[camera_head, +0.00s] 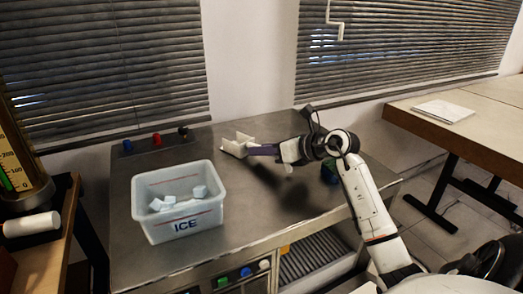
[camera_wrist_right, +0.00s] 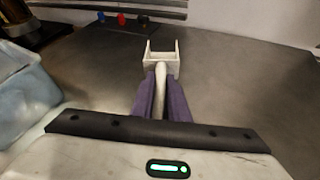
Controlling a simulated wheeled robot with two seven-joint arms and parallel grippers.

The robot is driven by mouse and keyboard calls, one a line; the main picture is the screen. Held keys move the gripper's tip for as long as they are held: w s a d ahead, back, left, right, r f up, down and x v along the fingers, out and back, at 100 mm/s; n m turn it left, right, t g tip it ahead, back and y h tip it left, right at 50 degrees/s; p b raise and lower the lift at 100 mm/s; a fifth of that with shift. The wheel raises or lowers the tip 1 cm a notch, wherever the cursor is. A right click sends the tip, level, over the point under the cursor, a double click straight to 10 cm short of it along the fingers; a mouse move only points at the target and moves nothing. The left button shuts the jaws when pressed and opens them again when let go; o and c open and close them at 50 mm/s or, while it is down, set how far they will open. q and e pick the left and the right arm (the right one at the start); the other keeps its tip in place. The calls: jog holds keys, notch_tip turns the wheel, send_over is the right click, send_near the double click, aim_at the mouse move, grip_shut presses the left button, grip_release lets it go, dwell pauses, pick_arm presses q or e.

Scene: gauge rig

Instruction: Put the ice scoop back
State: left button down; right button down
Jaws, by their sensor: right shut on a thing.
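The white ice scoop (camera_head: 237,145) is held out above the metal counter, to the right of the ice bin. My right gripper (camera_head: 262,150) has its purple fingers shut on the scoop's handle. In the right wrist view, the scoop's open white head (camera_wrist_right: 161,62) points away from me, and its pale handle runs between the purple fingers (camera_wrist_right: 162,98). The clear ice bin (camera_head: 205,212), marked ICE, stands on the counter with several ice cubes (camera_head: 170,200) in it. Its edge also shows at the left of the right wrist view (camera_wrist_right: 35,95). My left gripper is not in view.
The metal counter (camera_head: 280,215) is clear around the scoop. Red (camera_head: 157,139), blue (camera_head: 127,145) and black knobs sit at its back edge. A gauge (camera_head: 20,160) and a white cylinder (camera_head: 32,224) are at the left. A wooden table (camera_head: 480,125) with papers stands at the right.

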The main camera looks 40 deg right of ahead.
jog(key=c, duration=1.7)
grip_release()
jog(key=shift+f, duration=0.1)
jog(key=v, duration=1.1)
jog(key=shift+s, duration=0.1)
jog(key=shift+s+r, duration=0.3)
jog(key=shift+s, duration=0.1)
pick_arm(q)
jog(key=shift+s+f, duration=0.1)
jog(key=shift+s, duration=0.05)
